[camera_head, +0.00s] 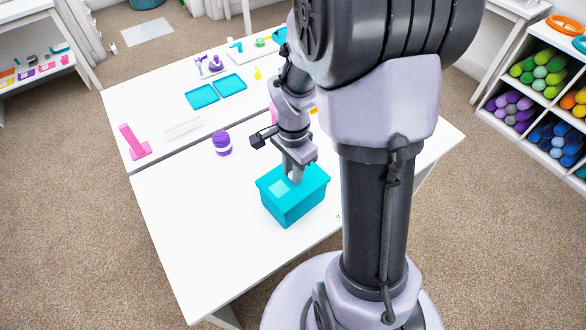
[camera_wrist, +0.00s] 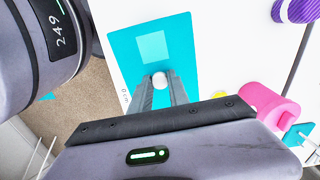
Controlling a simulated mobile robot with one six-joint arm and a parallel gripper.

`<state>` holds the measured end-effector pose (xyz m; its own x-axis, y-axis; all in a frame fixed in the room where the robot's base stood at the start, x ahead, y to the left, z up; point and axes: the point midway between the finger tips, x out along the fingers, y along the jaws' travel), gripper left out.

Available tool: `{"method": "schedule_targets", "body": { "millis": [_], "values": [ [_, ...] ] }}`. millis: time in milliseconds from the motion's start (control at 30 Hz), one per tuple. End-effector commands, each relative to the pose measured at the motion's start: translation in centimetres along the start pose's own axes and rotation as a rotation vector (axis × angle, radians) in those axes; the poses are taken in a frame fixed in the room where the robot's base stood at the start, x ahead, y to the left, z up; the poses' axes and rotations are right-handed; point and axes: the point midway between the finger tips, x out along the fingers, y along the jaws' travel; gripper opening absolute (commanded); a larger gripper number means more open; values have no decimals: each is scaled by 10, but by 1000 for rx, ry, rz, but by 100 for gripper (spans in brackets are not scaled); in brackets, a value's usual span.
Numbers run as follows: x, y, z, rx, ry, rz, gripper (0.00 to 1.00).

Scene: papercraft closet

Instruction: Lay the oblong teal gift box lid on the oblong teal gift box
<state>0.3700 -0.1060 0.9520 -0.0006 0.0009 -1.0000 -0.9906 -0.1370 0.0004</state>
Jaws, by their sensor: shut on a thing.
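The oblong teal gift box lid (camera_head: 312,178) has a paler square on top and a small white knob. It lies level at the top of the oblong teal gift box (camera_head: 290,210), with no clear gap between them. The box stands on the white table near its front edge. My gripper (camera_head: 294,178) points down over the lid. In the wrist view, my gripper (camera_wrist: 160,88) is shut on the white knob (camera_wrist: 159,79) of the lid (camera_wrist: 130,48). The lid hides the inside of the box.
A purple jar (camera_head: 222,143) stands left of the box. Farther back are a pink object (camera_head: 133,142), a clear tray (camera_head: 184,128) and two flat teal trays (camera_head: 202,96) (camera_head: 229,84). The table's front left is clear.

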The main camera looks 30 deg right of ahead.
Motion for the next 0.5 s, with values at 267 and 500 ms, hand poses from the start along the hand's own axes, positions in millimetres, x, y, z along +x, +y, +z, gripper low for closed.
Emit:
{"method": "schedule_targets", "body": {
  "millis": [267, 500],
  "values": [
    [-1, 0, 0, 0, 0, 0, 0],
    [4, 0, 0, 0, 0, 0, 0]
  ]
}}
